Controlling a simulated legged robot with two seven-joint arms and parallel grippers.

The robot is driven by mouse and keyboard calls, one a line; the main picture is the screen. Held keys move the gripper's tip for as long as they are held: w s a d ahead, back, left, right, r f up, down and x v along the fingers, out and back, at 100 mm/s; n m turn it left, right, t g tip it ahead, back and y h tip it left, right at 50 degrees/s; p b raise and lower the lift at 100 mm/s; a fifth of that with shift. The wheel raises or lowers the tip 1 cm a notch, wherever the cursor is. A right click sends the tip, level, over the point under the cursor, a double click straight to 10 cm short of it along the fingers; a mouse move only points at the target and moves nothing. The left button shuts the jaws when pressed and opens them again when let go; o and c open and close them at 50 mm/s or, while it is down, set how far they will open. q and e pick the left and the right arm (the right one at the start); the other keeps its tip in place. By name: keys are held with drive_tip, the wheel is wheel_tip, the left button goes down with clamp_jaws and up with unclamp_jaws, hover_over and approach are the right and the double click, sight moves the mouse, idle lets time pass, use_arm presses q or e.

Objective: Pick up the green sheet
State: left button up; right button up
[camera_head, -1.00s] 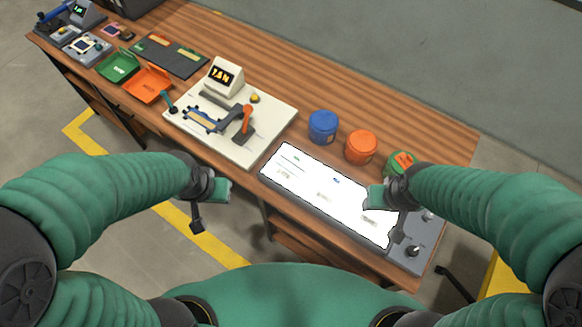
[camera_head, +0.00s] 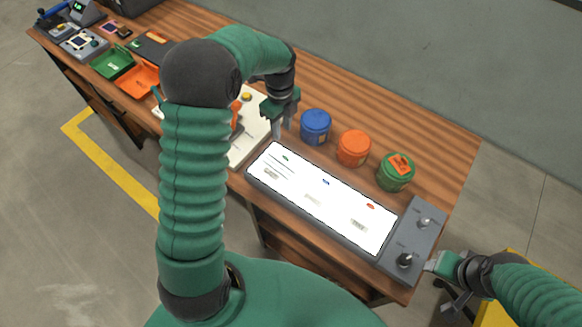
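The white lit panel (camera_head: 335,208) lies on the bench with small green, blue and red marks. The green mark (camera_head: 285,157) is at its far left end, with thin lines and a small grey patch beside it. I cannot make out a separate green sheet. My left gripper (camera_head: 278,128) points down just beyond the panel's left end, near the green mark and above the bench. Whether its fingers are apart is unclear. My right gripper (camera_head: 432,263) is off the bench's right end, beside the knob box, seen too small to tell its state.
Blue (camera_head: 316,126), orange (camera_head: 353,148) and green (camera_head: 395,171) canisters stand behind the panel. A grey box with knobs (camera_head: 424,222) adjoins its right end. A white board (camera_head: 245,155) lies left, mostly behind my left arm. Green (camera_head: 113,63) and orange (camera_head: 138,82) trays sit farther left.

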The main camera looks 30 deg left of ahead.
use_arm(q)
hover_over(284, 156)
drive_tip(key=f, duration=0.8)
drive_tip(key=shift+a+f, duration=0.3)
drive_tip(key=shift+w+d+f, duration=0.1)
drive_tip(key=shift+d+f, duration=0.1)
drive_tip(key=shift+f, duration=0.1)
drive_tip(key=f, duration=0.2)
drive_tip(key=f+p, duration=0.1)
drive_tip(key=f, duration=0.1)
drive_tip(key=shift+d+f, duration=0.2)
drive_tip(key=shift+f, duration=0.15)
drive_tip(key=shift+a+f, duration=0.25)
drive_tip(key=c, duration=0.3)
drive_tip(key=shift+d, duration=0.15)
clamp_jaws()
drive_tip(key=shift+r, duration=0.1)
